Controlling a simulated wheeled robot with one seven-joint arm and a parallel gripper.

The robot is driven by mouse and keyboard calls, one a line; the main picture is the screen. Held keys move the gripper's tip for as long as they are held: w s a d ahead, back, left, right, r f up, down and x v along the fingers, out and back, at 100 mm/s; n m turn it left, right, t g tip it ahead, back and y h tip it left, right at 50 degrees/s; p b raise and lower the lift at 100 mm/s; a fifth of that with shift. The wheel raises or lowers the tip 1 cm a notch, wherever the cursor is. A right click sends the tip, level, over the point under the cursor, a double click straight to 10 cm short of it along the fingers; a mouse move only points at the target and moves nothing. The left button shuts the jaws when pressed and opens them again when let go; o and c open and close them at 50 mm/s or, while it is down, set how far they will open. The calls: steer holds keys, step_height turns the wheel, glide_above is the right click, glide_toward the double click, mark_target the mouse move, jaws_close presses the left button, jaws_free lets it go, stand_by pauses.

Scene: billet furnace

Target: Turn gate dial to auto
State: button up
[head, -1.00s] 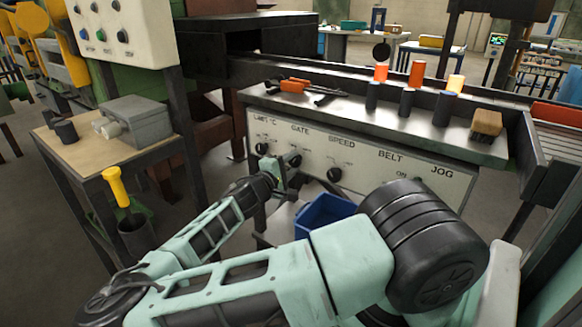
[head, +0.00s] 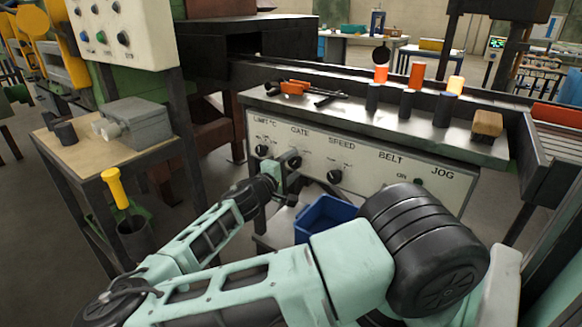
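The control panel (head: 372,183) is a pale board with labels LIMIT °C, GATE, SPEED, BELT and JOG. The gate dial (head: 294,160) is a small black knob below the GATE label. My gripper (head: 285,174) is right in front of the panel at the gate dial, and partly covers the area below it. The fingers are too small and too hidden by my wrist to tell whether they touch or grip the dial. The dial's pointer setting and its auto mark cannot be read.
The limit dial (head: 262,150) is just left and the speed dial (head: 334,175) just right of my gripper. A blue bin (head: 322,214) stands below the panel. A side table (head: 75,155) stands left.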

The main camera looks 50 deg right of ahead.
steer(key=s+a, duration=0.1)
steer(key=a, duration=1.6)
steer(key=shift+s+a+b, duration=0.2)
steer(key=shift+b, duration=0.25)
